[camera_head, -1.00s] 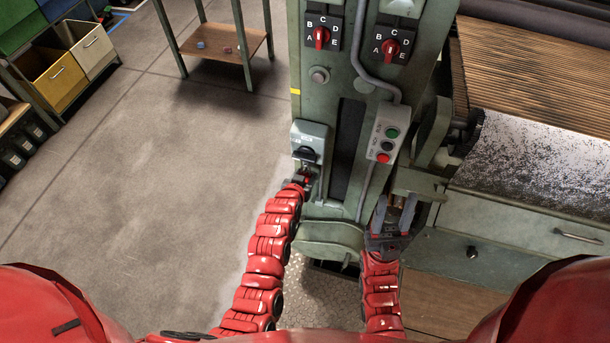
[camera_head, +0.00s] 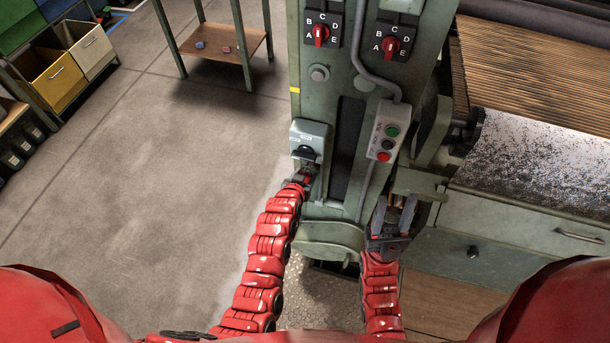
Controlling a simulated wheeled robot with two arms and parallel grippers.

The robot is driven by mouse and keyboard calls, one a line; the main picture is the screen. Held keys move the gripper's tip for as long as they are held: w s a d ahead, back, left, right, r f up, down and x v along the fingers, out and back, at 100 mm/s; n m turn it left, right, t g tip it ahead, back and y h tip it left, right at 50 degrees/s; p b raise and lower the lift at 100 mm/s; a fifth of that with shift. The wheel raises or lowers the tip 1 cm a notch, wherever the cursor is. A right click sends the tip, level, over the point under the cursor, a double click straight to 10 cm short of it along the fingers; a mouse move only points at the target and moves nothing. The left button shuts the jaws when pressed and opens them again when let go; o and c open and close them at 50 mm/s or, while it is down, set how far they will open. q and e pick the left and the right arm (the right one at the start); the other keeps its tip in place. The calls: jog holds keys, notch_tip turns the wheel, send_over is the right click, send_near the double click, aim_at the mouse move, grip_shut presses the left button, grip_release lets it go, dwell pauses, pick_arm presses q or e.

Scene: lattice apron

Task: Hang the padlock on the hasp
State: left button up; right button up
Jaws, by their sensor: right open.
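A grey switch box (camera_head: 310,138) with a dark handle (camera_head: 305,153) is on the green machine column. My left gripper (camera_head: 308,176) is just below that handle, close against the column. A small red item (camera_head: 307,181) shows at its tip; it may be the padlock, but it is too small to tell. The hasp cannot be made out clearly. Whether the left fingers are shut is hidden. My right gripper (camera_head: 394,214) is to the right of the column, below the push-button box, with its two fingers apart. I see nothing clearly held between them.
The push-button box (camera_head: 388,132) and a grey conduit (camera_head: 358,55) stick out from the column. Two rotary switches (camera_head: 320,33) are higher up. A green drawer cabinet (camera_head: 500,235) stands at right. The floor left of the column is clear up to a small table (camera_head: 222,42).

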pick_arm(q)
jog(key=o, duration=0.5)
jog(key=shift+c, duration=0.2)
jog(key=shift+s+a+r, duration=0.1)
jog(key=shift+s+r, duration=0.1)
jog(key=shift+s, duration=0.35)
jog(key=b+v, duration=0.1)
jog(key=v, duration=1.5)
jog(key=shift+b, duration=0.4)
jog(key=shift+s+r, duration=0.1)
